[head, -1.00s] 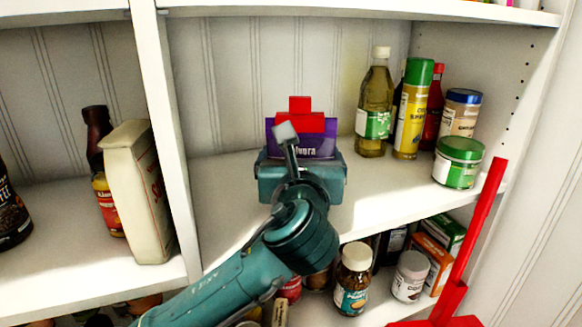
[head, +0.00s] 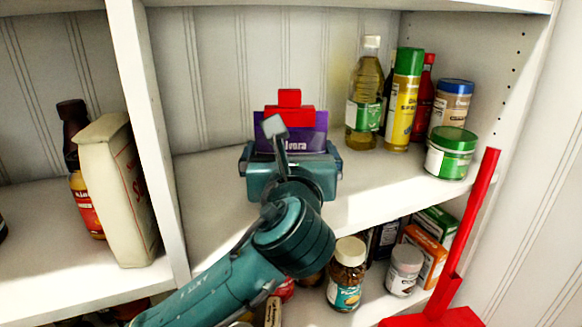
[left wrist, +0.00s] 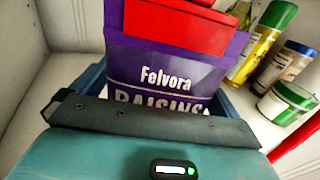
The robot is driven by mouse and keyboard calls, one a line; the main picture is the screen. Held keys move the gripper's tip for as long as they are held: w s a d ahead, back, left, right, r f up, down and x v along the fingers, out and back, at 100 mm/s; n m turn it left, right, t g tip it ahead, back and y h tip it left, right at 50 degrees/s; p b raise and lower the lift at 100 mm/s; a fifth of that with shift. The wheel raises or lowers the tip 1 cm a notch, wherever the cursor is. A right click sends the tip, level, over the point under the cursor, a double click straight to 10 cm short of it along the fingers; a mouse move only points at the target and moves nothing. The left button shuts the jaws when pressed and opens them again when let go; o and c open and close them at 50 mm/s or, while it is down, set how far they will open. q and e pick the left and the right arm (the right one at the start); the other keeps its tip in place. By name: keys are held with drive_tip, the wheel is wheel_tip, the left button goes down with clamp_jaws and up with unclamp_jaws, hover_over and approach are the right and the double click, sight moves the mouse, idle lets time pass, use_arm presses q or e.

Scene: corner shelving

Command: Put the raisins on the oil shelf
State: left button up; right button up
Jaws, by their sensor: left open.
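The raisins are a purple box (head: 311,130) with white lettering, upright on the middle shelf, left of the oil bottle. It fills the middle of the left wrist view (left wrist: 165,72), where "Felvora RAISINS" reads. My left gripper (head: 290,172) is right in front of the box, open, with its jaws spread to either side of the box's lower part. The oil bottle (head: 364,95) stands on the same shelf, to the right. My right gripper cannot be made out.
A yellow-green can (head: 403,105), a red bottle (head: 425,95), a blue-lidded jar (head: 451,105) and a green-lidded jar (head: 451,155) crowd the shelf's right end. Shelf left of the raisins is bare. A divider (head: 150,140) stands left. A red bar (head: 470,215) rises at lower right.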

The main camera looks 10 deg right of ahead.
use_arm(q)
drive_tip(key=s+a+b, duration=0.1)
drive_tip(key=s+a, duration=0.1)
drive_tip(key=s, duration=0.9)
drive_tip(key=shift+s+a, duration=0.15)
drive_tip(key=shift+s, duration=0.05)
